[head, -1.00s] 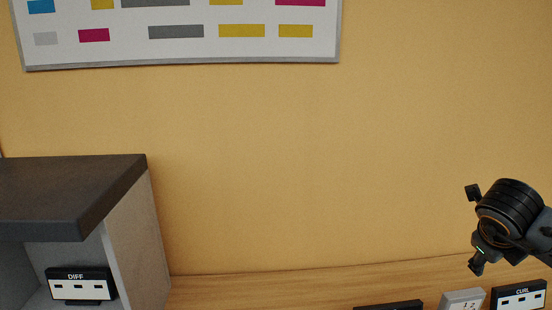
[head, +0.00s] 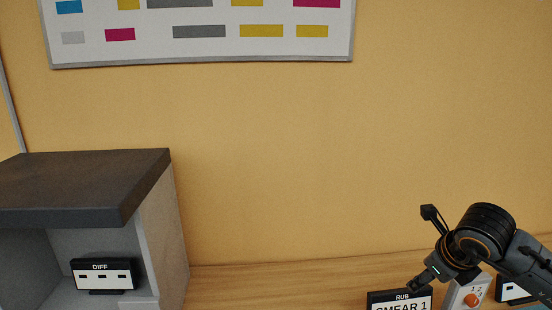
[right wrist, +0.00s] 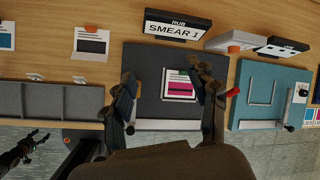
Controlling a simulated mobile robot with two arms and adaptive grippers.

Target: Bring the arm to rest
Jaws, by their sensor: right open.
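My right gripper (head: 421,248) comes in from the right in the head view, its fingers spread apart and pointing left above the wooden bench. In the right wrist view, the right gripper (right wrist: 167,88) is open and empty. Between its fingers a printed card (right wrist: 179,86) with a magenta strip lies on a dark grey pad (right wrist: 150,58). The fingers appear above the pad; I cannot tell the exact height. A dark gripper-like shape, likely my left gripper (right wrist: 28,148), shows at the lower left of the right wrist view. Its jaws are too small to read.
A RUB display reading SMEAR 1 (head: 399,302) stands behind the pad. A box with an orange knob (head: 471,299) is beside it. A teal pad (right wrist: 270,84) lies to the right, grey trays (right wrist: 62,102) to the left. A dark-topped cabinet (head: 75,188) holds a DIFF display (head: 104,274).

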